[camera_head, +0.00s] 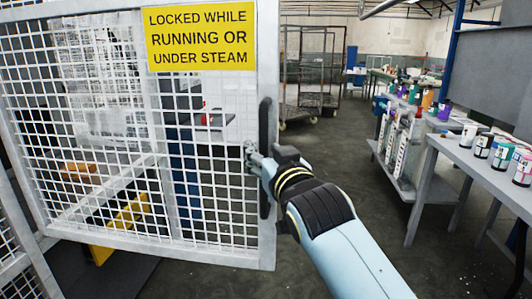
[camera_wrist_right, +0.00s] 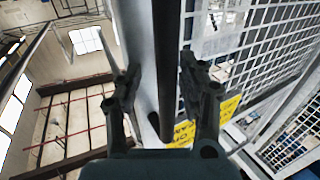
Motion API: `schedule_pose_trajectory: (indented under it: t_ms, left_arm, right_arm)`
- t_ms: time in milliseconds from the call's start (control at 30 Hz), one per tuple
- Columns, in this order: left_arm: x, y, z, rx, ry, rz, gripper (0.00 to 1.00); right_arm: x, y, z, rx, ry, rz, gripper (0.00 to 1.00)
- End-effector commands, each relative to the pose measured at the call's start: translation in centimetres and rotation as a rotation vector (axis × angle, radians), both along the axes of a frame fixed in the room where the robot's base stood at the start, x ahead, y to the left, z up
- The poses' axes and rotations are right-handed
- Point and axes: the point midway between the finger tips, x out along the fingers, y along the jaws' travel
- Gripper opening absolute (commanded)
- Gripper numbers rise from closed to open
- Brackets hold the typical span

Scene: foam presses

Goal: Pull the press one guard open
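The press one guard appears to be the light grey wire-mesh door (camera_head: 268,35) filling the left of the head view. A yellow sign (camera_head: 200,37) reading "LOCKED WHILE RUNNING OR UNDER STEAM" hangs at its top. A dark vertical bar handle (camera_head: 265,118) runs along its right edge. My right gripper (camera_head: 256,157) is at the handle's middle. In the right wrist view the fingers of my right gripper (camera_wrist_right: 163,85) stand apart, with the dark handle bar (camera_wrist_right: 167,60) between them; firm contact is not visible. My left gripper is not in view.
Behind the mesh are machine parts and a yellow piece (camera_head: 128,212) near the floor. Another mesh panel (camera_head: 22,262) stands at lower left. A grey table (camera_head: 500,180) with several cans is at right. Wheeled racks (camera_head: 318,100) stand farther back. Floor between door and table is clear.

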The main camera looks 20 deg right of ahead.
Motion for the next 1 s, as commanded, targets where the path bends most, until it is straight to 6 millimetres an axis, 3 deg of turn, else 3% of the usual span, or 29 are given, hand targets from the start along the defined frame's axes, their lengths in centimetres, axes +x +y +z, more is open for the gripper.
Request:
schedule_pose_trajectory:
  t_ms: [167,400,600,1000]
  left_arm:
    - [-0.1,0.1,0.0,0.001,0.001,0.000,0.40]
    - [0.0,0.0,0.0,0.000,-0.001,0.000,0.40]
    - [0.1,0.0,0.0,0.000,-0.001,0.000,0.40]
    - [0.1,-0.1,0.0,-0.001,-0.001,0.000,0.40]
  right_arm:
    - [0.0,0.0,1.8,0.003,-0.004,-0.002,0.40]
    - [0.0,-0.1,6.8,0.001,-0.006,-0.002,0.40]
    - [0.0,-0.1,9.5,0.000,-0.004,-0.002,0.40]
    - [0.0,-0.1,10.0,-0.001,-0.001,-0.002,0.40]
